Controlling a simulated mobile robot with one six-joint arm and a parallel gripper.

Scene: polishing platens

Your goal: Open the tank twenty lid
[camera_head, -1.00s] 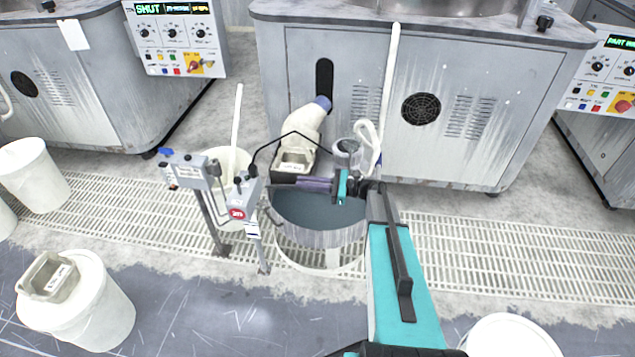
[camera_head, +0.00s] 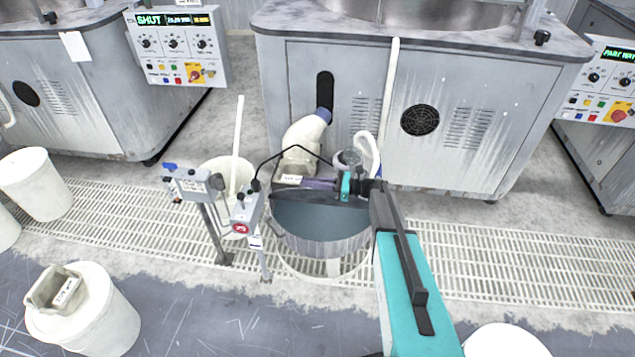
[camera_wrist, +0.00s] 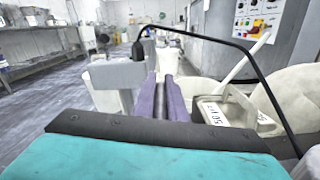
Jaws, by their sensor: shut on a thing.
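A darker strip along the back, seemingly the lid (camera_head: 305,196), lies just under my gripper (camera_head: 318,184). The purple fingers point left across the tank's back and are close together; they also show in the wrist view (camera_wrist: 170,100). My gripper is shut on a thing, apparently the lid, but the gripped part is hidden.
Two posts with grey boxes (camera_head: 190,184) stand left of the tank, with a black cable (camera_head: 290,141) arching over it. A labelled jug (camera_head: 294,168) and a white elbow pipe (camera_head: 306,131) stand close behind. White buckets stand lower left (camera_head: 90,315) and lower right (camera_head: 505,342).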

